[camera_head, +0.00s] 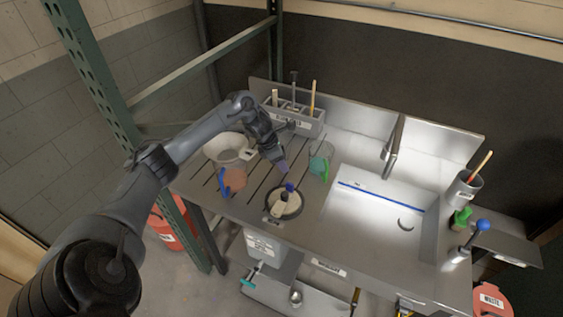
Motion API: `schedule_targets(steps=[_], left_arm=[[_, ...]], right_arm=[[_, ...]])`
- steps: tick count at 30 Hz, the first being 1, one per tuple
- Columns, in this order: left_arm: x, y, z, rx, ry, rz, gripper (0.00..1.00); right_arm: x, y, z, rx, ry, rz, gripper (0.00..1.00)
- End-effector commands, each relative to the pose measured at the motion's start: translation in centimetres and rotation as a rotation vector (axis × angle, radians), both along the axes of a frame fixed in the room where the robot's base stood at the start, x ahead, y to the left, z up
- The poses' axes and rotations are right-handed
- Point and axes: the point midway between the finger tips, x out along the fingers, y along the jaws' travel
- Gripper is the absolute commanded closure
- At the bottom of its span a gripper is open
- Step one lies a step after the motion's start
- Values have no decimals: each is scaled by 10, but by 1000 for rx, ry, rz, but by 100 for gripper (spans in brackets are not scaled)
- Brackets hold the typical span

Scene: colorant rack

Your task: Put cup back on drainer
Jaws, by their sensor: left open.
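My left gripper (282,166) is open over the slotted drainer (258,188) on the left part of the steel counter. No object shows between its fingers. An orange cup (234,180) with a blue handle is on the drainer to the gripper's left. A clear cup with a teal lower part (319,163) stands to the gripper's right, apart from it. I cannot tell which cup the task names. My right gripper is not in view.
A white bowl (222,145) is at the drainer's back left. A dark round dish (284,214) holding tools is at the front. A grey holder (305,125) stands behind. The sink (375,222) is at right. A metal pot (463,190) with handles stands beyond it.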

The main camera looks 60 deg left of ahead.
Motion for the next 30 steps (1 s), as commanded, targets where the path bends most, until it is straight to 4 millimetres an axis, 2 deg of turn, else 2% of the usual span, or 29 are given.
schedule_targets(steps=[3,15,21,30], left_arm=[[0,-1,-6,-2,1,0,60],[-28,6,59,4,0,-1,60],[-39,8,83,2,2,-1,60],[-44,8,96,0,1,-1,60]], right_arm=[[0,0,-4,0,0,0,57],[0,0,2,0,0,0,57],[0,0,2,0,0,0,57],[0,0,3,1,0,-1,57]])
